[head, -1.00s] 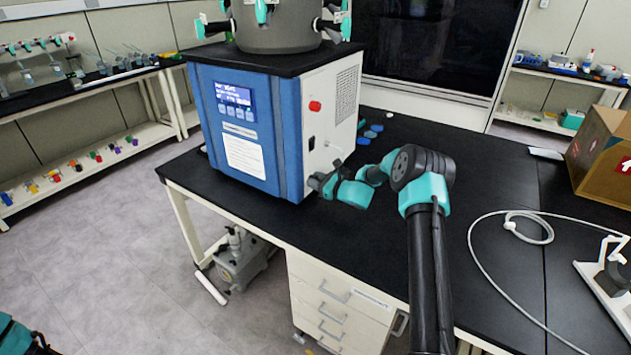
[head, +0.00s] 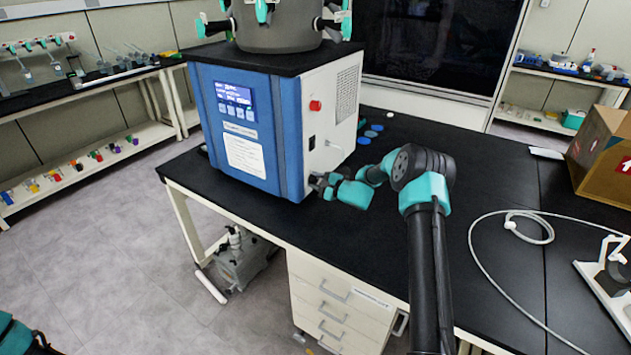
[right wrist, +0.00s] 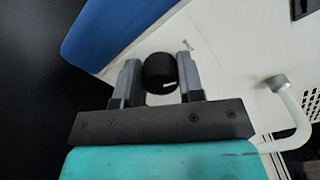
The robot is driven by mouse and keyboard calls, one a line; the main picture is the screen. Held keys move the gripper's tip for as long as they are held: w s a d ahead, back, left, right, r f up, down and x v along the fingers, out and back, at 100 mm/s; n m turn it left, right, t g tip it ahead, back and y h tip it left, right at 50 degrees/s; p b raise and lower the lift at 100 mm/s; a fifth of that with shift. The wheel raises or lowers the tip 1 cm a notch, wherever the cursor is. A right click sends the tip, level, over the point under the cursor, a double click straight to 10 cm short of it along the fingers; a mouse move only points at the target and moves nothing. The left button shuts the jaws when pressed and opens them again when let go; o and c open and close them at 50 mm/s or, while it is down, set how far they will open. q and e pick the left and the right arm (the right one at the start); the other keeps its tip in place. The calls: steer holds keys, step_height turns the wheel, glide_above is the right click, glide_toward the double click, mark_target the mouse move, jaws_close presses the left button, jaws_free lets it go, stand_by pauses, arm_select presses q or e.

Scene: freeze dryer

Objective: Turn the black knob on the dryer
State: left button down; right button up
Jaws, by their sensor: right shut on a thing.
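The dryer (head: 240,130) is a blue and white box on the black bench, with its white side panel facing right. The black knob (right wrist: 160,72) sticks out of the white panel in the right wrist view, with a small white mark on it. My right gripper (right wrist: 160,75) has one finger on each side of the knob and is shut on it. In the head view my right gripper (head: 318,184) is at the lower part of the white side panel and hides the knob. My left gripper is not in view.
A red button (head: 315,105) and a black socket (head: 311,143) are on the white panel. A pale bent pipe (right wrist: 290,115) stands out close to the right of the gripper. A white tube (head: 510,225) and a cardboard box (head: 603,155) lie to the right on the bench.

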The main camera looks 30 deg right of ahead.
steer(key=shift+f+n, duration=0.1)
steer(key=shift+n, duration=1.8)
steer(key=o, duration=0.9)
steer(key=v, duration=1.7)
steer(key=shift+s+d, duration=0.1)
steer(key=shift+s, duration=0.1)
